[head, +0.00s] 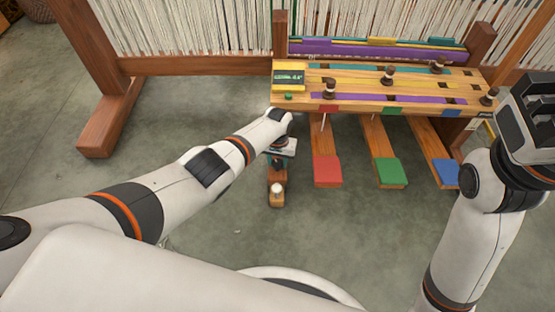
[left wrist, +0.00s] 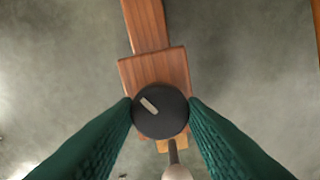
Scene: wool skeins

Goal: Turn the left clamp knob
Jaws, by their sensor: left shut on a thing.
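The clamp knob (left wrist: 160,112) is a round black disc with a pale bar mark slanting up to the left of its centre. It sits over a wooden block in the left wrist view. My left gripper (left wrist: 161,104) has its green fingers on either side of the knob, shut on it. In the head view the left gripper (head: 278,160) points down over a small wooden piece (head: 277,198) with a pale round end, and the knob is hidden there. My right gripper (head: 532,118) is raised at the right edge; its jaw gap is unclear.
A loom with white threads stands behind. Its wooden board (head: 410,92) carries dark pegs and a small display (head: 289,78). Red (head: 327,170), green (head: 390,172) and blue (head: 446,174) pedals lie right of my left gripper.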

